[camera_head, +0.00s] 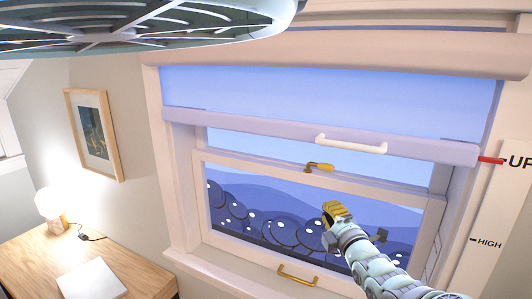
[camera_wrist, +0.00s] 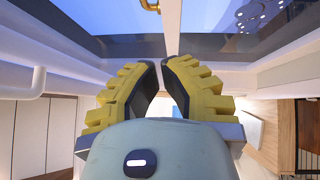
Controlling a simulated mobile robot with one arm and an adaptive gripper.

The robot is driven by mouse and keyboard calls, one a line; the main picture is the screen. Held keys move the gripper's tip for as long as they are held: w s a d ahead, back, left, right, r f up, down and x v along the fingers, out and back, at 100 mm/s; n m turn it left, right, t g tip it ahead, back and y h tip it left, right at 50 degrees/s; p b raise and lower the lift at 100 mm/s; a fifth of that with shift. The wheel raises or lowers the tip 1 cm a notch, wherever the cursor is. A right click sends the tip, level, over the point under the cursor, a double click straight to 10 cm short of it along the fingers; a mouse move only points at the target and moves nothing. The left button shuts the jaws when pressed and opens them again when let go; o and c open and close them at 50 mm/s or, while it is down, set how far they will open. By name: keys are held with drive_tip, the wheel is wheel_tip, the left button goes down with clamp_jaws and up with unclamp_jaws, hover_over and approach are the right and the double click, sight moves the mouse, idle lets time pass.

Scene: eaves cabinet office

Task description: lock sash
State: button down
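The sash window's lower sash (camera_head: 310,180) is a white frame, seen in the head view with hills and round bushes behind its glass. A brass sash lock (camera_head: 320,167) with a lever pointing right sits on its top rail. A brass piece, likely this lock, shows at the top edge of the wrist view (camera_wrist: 150,5). My gripper (camera_head: 334,211) is in front of the lower pane, below and slightly right of the lock, apart from it. In the wrist view its yellow fingers with dark pads (camera_wrist: 161,68) are close together, with a narrow empty gap between the tips.
A lilac blind bar with a white handle (camera_head: 350,143) crosses above the lock. A brass pull (camera_head: 298,275) is on the bottom rail. A red pointer (camera_head: 491,160) is beside "UP" on the right scale. A desk (camera_head: 120,262) with paper and a lit lamp (camera_head: 52,206) stands left.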

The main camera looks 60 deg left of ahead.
drive_tip(key=w+a+r+b, duration=0.1)
drive_tip(key=w+a+b, duration=0.1)
drive_tip(key=a, duration=0.1)
drive_tip(key=w+a+r+b, duration=0.1)
drive_tip(key=a+r+b, duration=0.1)
drive_tip(key=a+b, duration=0.1)
drive_tip(key=w+a+r+b, duration=0.1)
drive_tip(key=w+a+b, duration=0.1)
drive_tip(key=a, duration=0.2)
drive_tip(key=shift+w+a+r, duration=0.2)
drive_tip(key=shift+w, duration=0.15)
drive_tip(key=shift+w+a+r+b, duration=0.1)
drive_tip(key=shift+w+a+b, duration=0.1)
drive_tip(key=shift+w, duration=0.3)
drive_tip(key=shift+w+a+r+b, duration=0.1)
drive_tip(key=shift+w+a+b, duration=0.05)
drive_tip(key=shift+w, duration=0.35)
